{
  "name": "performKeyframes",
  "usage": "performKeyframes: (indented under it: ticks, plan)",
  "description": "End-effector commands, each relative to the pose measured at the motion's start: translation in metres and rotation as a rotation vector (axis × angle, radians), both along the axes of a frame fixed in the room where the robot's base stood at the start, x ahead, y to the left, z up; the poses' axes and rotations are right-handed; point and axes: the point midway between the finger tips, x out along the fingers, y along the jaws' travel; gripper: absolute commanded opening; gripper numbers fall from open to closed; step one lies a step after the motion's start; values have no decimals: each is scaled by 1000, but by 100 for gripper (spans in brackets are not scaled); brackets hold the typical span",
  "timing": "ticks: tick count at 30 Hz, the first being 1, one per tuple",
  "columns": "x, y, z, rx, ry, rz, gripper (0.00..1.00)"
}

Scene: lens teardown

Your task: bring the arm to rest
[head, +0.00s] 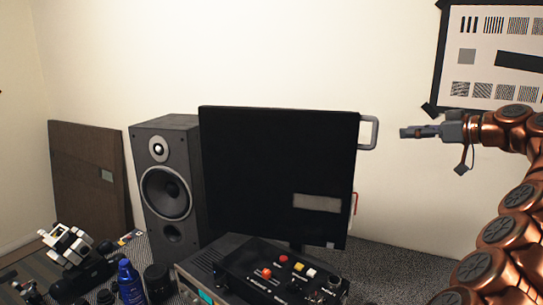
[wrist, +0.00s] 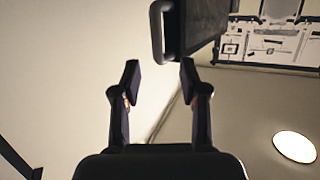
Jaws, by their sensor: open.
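My copper-coloured arm rises along the right side of the head view. My gripper (head: 406,132) is held in the air, pointing left, to the right of the black panel's grey handle (head: 368,133) and apart from it. In the wrist view my gripper (wrist: 160,78) shows two dark fingers spread apart with nothing between them. The dark panel (wrist: 208,22) and its handle (wrist: 158,32) appear beyond the fingertips in that view.
The large black panel (head: 270,170) stands beside a speaker (head: 165,185). In front are a device with coloured buttons (head: 284,275), a blue bottle (head: 129,283) and a white blocky object (head: 66,244). A test chart (head: 495,55) hangs behind my arm. Air around the gripper is clear.

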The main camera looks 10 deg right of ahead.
Motion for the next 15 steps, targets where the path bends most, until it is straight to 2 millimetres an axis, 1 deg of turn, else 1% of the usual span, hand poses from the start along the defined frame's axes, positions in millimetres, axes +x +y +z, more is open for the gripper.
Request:
performKeyframes:
  ticks: [5, 8, 9, 15]
  plan:
    - [3, 43, 0, 58, 76, 61, 43]
    - [0, 74, -1, 90, 139, 102, 43]
    - [-1, 87, -3, 100, 167, 117, 43]
    - [-14, 149, -12, 128, 306, 183, 43]
